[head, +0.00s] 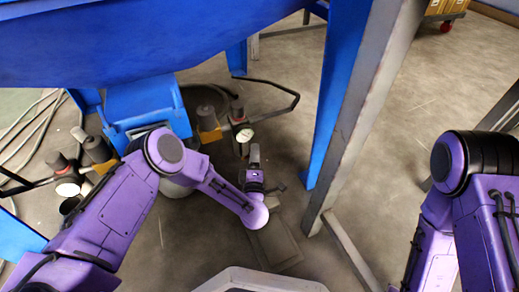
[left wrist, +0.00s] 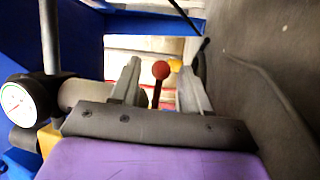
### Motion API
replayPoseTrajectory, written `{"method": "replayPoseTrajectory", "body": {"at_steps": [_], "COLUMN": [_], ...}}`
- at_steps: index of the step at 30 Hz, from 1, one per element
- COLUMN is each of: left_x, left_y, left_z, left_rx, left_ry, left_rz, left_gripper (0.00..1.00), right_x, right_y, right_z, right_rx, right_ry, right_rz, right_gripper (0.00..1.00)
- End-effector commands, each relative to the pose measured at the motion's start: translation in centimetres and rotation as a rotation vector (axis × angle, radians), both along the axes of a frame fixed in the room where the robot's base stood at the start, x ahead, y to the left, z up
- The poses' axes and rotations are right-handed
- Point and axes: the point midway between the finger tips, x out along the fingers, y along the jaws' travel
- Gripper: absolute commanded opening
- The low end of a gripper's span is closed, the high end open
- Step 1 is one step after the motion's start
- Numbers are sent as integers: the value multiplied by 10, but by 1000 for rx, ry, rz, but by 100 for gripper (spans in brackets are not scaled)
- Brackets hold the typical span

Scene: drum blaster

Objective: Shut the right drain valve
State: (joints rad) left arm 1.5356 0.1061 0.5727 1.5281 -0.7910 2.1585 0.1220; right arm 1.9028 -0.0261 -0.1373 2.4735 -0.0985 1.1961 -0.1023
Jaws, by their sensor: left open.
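My left gripper (head: 254,152) hangs low beside the blue machine, close to a pressure gauge (head: 244,134) in the head view. In the left wrist view my left gripper (left wrist: 160,70) is open, with its two grey fingers apart. A lever with a red ball knob (left wrist: 161,70) shows between the fingers, and it appears ungripped. I cannot tell its exact depth or whether a finger touches it. The valve body is not clear, and the lever is hidden in the head view. The gauge (left wrist: 16,100) also shows at the left of the wrist view. My right gripper is out of view.
The blue machine (head: 150,40) overhangs the area. A blue leg (head: 340,75) and a grey post (head: 365,110) stand right of my left gripper. A dark bent pipe (head: 285,100) runs behind it. Another gauge (head: 67,189) sits at far left. Floor is open behind the post.

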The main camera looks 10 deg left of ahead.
Motion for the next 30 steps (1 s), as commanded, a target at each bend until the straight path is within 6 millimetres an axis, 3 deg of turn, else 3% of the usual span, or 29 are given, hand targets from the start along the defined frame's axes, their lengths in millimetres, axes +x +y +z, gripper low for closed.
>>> {"method": "replayPoseTrajectory", "body": {"at_steps": [8,12,13,27,28,29,30], "left_x": [1,1,1,1,1,1,1], "left_y": [1,0,1,0,0,0,0], "left_z": [1,1,1,3,3,3,3], "left_rx": [-1,-1,-1,-54,-54,-54,-54], "left_ry": [0,0,0,-36,-36,-36,-36], "left_rz": [-1,-1,-1,-1,-1,-1,-1], "left_gripper": [46,4,0,0,34,44,46], "right_x": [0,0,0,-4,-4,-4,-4], "right_y": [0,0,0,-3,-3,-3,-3], "right_z": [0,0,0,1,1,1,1], "right_rx": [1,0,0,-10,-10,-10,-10], "right_ry": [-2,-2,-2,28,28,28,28], "right_rz": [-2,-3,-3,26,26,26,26], "right_gripper": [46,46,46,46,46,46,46]}}
